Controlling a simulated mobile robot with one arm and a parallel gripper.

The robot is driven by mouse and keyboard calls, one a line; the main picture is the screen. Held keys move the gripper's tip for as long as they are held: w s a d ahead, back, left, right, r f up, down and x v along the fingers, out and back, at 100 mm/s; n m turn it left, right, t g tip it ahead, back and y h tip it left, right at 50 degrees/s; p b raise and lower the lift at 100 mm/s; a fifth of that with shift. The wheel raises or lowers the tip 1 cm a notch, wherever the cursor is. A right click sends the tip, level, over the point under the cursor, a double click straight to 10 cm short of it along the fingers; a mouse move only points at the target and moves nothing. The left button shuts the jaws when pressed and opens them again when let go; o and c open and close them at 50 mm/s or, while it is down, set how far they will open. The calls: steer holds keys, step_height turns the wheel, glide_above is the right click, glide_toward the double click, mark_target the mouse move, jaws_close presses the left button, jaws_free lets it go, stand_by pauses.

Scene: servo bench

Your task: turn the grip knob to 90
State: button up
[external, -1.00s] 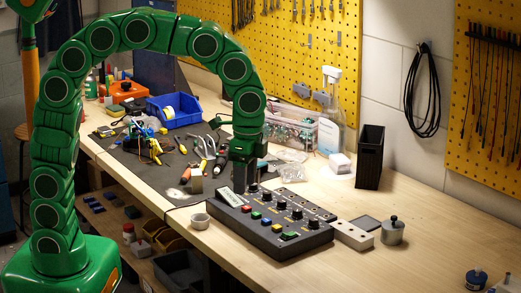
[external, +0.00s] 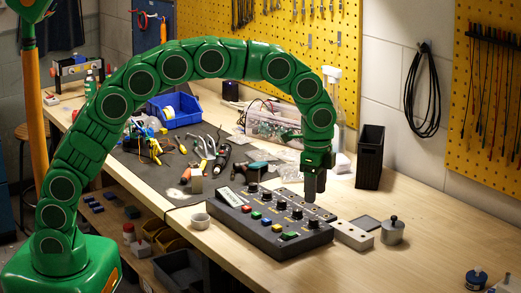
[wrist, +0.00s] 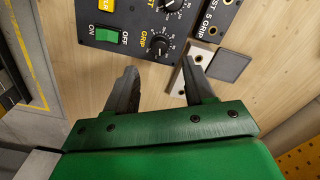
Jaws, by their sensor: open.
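In the external view the grip knob (external: 313,223) is at the right end of the row of black knobs on the dark control box (external: 243,228). My gripper (external: 314,198) hangs pointing down above that end of the box. In the wrist view my gripper (wrist: 158,66) is open and empty; its fingers are spread to either side of the knob, which shows just beyond their tips. The knob's exact setting is too small to read.
A green on/off switch (wrist: 106,35) is beside the knob. A pale block with holes (external: 352,236) and a dark square pad (external: 366,222) lie close to the box's right end. A metal weight (external: 392,232) stands farther right.

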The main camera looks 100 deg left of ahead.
mark_target(314, 219)
steer(key=shift+f, duration=3.85)
jaws_close()
steer(key=shift+n, duration=0.4)
steer(key=n, duration=1)
steer(key=shift+n, duration=2)
